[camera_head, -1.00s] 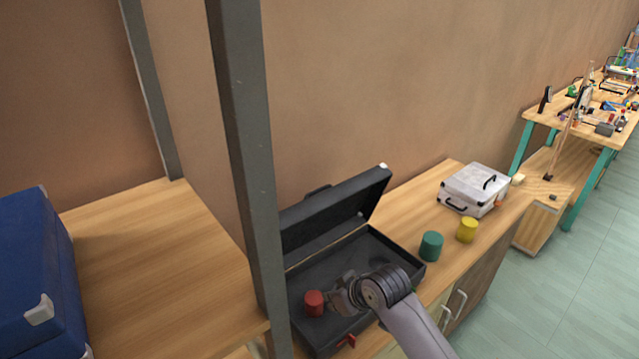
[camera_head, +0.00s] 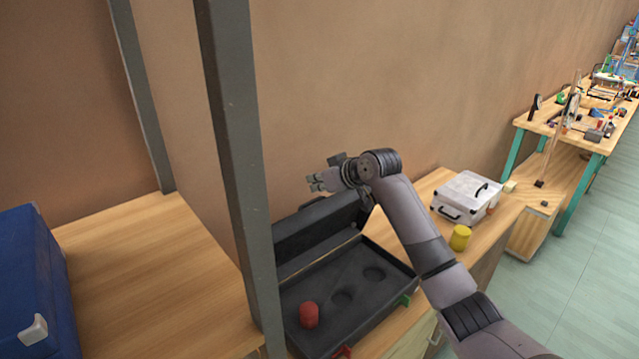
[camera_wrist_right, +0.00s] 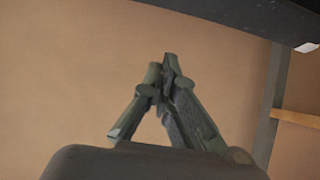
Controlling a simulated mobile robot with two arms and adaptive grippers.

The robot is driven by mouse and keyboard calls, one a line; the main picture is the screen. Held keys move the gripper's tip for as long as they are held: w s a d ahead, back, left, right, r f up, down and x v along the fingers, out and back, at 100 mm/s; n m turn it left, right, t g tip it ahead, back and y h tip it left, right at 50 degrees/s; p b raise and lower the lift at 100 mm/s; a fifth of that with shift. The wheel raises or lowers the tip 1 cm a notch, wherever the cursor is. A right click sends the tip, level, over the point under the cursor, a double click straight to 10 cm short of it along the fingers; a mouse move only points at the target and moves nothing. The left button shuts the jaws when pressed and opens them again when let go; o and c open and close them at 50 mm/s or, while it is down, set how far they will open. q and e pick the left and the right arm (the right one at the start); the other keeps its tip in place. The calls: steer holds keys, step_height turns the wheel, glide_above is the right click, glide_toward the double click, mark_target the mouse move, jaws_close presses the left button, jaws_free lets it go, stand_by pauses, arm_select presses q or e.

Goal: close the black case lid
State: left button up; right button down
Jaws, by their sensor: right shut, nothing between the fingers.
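The black case (camera_head: 395,290) stands open on the wooden counter, its lid (camera_head: 300,242) raised at the back and leaning toward the wall. A red cylinder (camera_head: 309,315) sits inside it at the left, beside two empty round recesses. My right gripper (camera_head: 314,184) is above the lid's top edge near the wall, shut and empty. My right arm covers the lid's right end. In the right wrist view the shut fingertips (camera_wrist_right: 166,66) face the bare wall, and the dark lid edge (camera_wrist_right: 240,18) with a pale corner shows at top right. My left gripper is not in view.
A grey post (camera_head: 240,190) stands just left of the case. A yellow cylinder (camera_head: 460,238) and a white case (camera_head: 466,197) are on the counter to the right. A blue case (camera_head: 30,280) is at far left. Red and green latches mark the black case's front edge.

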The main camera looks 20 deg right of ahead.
mark_target(312, 206)
steer(key=p+x, duration=0.1)
steer(key=x, duration=0.6)
steer(key=shift+f+p, duration=0.1)
steer(key=shift+p, duration=0.45)
steer(key=s, duration=0.1)
steer(key=s+p, duration=0.1)
steer(key=s+d+f+p, duration=0.1)
steer(key=shift+d, duration=0.1)
steer(key=shift+s, duration=0.2)
steer(key=shift+f, duration=0.1)
